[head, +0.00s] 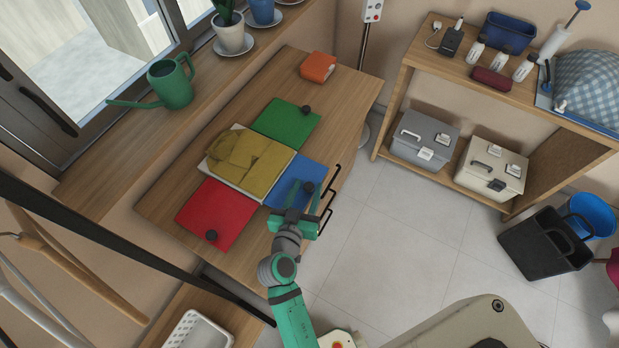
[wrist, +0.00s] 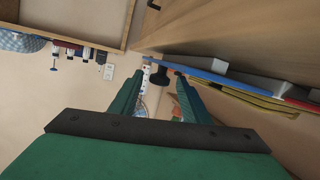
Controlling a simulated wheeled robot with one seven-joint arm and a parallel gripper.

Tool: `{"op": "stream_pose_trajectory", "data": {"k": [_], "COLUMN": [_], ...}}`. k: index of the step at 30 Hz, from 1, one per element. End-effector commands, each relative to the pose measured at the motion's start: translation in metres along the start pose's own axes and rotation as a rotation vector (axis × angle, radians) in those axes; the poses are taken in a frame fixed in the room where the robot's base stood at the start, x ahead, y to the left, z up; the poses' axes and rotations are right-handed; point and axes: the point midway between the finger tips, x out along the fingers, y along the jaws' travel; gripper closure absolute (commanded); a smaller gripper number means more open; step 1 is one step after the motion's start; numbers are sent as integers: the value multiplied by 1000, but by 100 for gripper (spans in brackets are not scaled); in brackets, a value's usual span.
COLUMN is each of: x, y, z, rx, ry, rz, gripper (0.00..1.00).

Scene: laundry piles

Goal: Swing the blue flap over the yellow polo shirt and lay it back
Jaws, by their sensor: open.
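The blue flap (head: 287,184) lies flat on the table, to the right of the yellow polo shirt (head: 250,162). The shirt lies on a pale centre panel (head: 211,177). A black knob (head: 308,187) stands on the blue flap near its outer edge. My gripper (head: 304,197) is open and low at that edge. In the wrist view the knob (wrist: 158,77) shows between the two fingertips, with no clear contact. The blue flap (wrist: 215,71) and the yellow shirt (wrist: 247,97) show edge-on there.
The red flap (head: 216,215) and green flap (head: 286,123) lie open, each with a black knob. An orange item (head: 317,67) sits at the table's far end. Black handles (head: 327,215) stick out from the table's right edge. A green watering can (head: 171,84) stands on the sill.

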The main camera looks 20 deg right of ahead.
Motion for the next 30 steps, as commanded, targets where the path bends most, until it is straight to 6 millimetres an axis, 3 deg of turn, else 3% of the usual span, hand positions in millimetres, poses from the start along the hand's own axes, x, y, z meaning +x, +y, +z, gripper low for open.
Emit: {"op": "stream_pose_trajectory", "data": {"k": [3,10,30], "x": [-22,-47,-51], "y": [2,1,1], "z": [-1,-3,-4], "rx": [0,0,1], "ry": [1,6,9], "rz": [3,2,3], "gripper": [57,57,57]}}
